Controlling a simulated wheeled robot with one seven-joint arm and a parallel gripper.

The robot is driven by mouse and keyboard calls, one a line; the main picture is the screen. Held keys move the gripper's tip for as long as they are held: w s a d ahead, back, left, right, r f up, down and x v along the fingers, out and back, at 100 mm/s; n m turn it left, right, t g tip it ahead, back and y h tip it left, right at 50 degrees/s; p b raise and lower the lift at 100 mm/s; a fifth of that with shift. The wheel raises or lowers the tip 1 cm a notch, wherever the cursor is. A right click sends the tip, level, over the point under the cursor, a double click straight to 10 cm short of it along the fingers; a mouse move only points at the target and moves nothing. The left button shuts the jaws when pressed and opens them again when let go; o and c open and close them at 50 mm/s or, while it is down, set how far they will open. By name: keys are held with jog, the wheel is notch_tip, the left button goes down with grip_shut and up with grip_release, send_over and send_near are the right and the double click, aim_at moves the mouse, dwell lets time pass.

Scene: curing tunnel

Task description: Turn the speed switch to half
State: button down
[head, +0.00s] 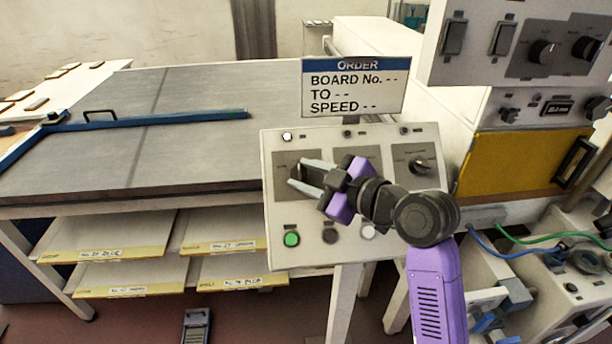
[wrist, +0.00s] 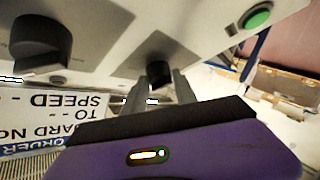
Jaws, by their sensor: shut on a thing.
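The control panel (head: 275,150) stands below the order sign and has three dark plates. My gripper (head: 297,174) is at its left plate, and its fingers partly cover the small black knob there. In the wrist view my gripper (wrist: 160,78) has one finger on each side of that black knob (wrist: 160,71), shut on it. A larger dark knob (wrist: 42,42) shows at the left of the wrist view. The right knob (head: 418,165) is clear of my gripper. The plate labels are too small to read, so which knob is for speed cannot be told.
The order sign (head: 355,88) reads "BOARD No. --, TO --, SPEED --". Below the knobs are a green button (head: 291,239), a dark one (head: 330,236) and a white one (head: 368,232). A grey table (head: 200,100) lies left; a switch box (head: 470,70) hangs upper right.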

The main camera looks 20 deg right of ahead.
jog(key=shift+d, duration=0.1)
dwell(0.3)
jog(key=c, duration=1)
grip_release()
jog(key=b+v, duration=0.1)
jog(key=v, duration=0.6)
jog(key=shift+s, duration=0.4)
jog(key=shift+d+r, duration=0.15)
